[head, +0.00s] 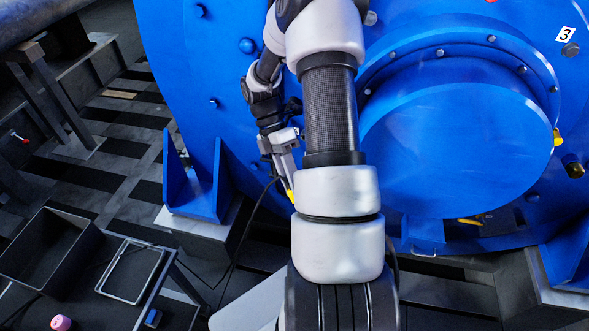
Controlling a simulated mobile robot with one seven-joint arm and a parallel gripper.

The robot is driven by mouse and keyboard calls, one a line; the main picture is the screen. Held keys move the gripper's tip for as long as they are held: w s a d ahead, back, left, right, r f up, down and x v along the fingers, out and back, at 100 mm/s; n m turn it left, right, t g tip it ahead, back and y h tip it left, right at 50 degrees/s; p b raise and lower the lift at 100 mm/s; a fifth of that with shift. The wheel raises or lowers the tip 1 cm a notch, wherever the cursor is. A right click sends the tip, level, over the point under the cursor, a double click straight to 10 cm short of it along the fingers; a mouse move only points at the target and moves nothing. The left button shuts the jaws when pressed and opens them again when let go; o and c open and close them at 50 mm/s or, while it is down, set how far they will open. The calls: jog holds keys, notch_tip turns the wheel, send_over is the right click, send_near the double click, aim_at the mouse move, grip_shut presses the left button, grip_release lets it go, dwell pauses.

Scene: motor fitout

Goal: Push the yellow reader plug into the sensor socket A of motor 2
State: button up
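My gripper (287,178) is left of the middle in the head view, in front of the blue motor (235,75), pointing down and slightly right. A small yellow piece, seemingly the yellow reader plug (290,194), shows at its fingertips, and the fingers look closed on it. A dark cable runs down from there toward the floor. My own arm covers part of this area, so the plug's far end is hidden. No socket marked A can be made out. The only number I can read on the motor is a 3 on a white label (565,34).
A dark open bin (45,250) and a tray with a light frame (130,270) stand lower left, with a pink item (61,323) and a blue item (153,318) nearby. Yellow fittings (557,138) sit on the motor's right side. Blue mounting brackets (200,185) flank its base.

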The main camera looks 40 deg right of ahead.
jog(key=w+d+f+n+t+h, duration=0.15)
jog(key=d+n+t+h, duration=0.4)
jog(key=n+h, duration=0.95)
jog(key=w+f+n+t+h+b, duration=0.1)
jog(key=w+f+n+t, duration=0.2)
jog(key=n+t, duration=0.6)
jog(key=w+t, duration=0.2)
jog(key=t, duration=0.1)
jog(key=shift+w+d, duration=0.25)
jog(key=shift+w, duration=0.15)
jog(key=shift+r, duration=0.1)
jog(key=shift+w+a+x, duration=0.1)
jog(key=shift+w+x, duration=0.05)
jog(key=shift+x, duration=1.25)
jog(key=shift+w+a+x, duration=0.1)
jog(key=shift+w+x, duration=0.1)
jog(key=shift+x, duration=1.15)
